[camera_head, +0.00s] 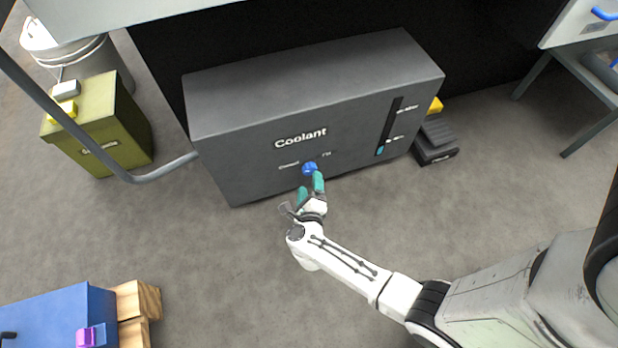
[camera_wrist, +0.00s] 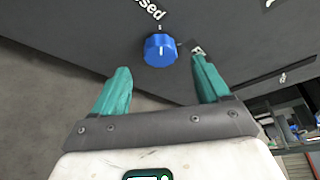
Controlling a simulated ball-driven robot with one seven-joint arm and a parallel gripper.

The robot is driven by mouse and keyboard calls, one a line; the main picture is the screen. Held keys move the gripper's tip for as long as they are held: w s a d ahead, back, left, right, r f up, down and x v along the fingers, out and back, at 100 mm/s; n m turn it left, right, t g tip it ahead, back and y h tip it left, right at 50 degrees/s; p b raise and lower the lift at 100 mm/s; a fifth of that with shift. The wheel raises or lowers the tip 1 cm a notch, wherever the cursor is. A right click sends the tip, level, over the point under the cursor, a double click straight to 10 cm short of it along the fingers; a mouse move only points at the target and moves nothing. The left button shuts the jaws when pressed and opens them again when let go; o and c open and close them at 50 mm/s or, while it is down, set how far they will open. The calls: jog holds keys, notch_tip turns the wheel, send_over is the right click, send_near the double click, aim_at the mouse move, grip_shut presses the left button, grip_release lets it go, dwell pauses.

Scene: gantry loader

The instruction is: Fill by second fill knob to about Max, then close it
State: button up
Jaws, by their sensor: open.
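A dark grey Coolant tank (camera_head: 260,100) stands on the floor with one blue knob (camera_head: 309,168) on its front, between the labels "Closed" and "Fill". The knob also shows in the wrist view (camera_wrist: 160,50), with a white mark on its lower face. A vertical level gauge (camera_head: 389,127) is at the tank's right, with a short teal fill at its bottom, near the lower mark. My gripper (camera_head: 310,184) is open just in front of the knob. In the wrist view its teal fingers (camera_wrist: 160,78) stand apart on either side, below the knob, with nothing between them.
An olive bin (camera_head: 125,125) and a grey drum (camera_head: 110,62) stand left of the tank, near a bent grey pipe (camera_head: 160,172). A black pedal-like block (camera_head: 436,150) lies right of the tank. A blue box (camera_head: 55,318) is at lower left. The floor before the tank is clear.

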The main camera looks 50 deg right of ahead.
aim_at(310, 172)
jog(key=shift+b+x, duration=0.65)
jog(key=shift+x, duration=1.65)
jog(key=c, duration=1)
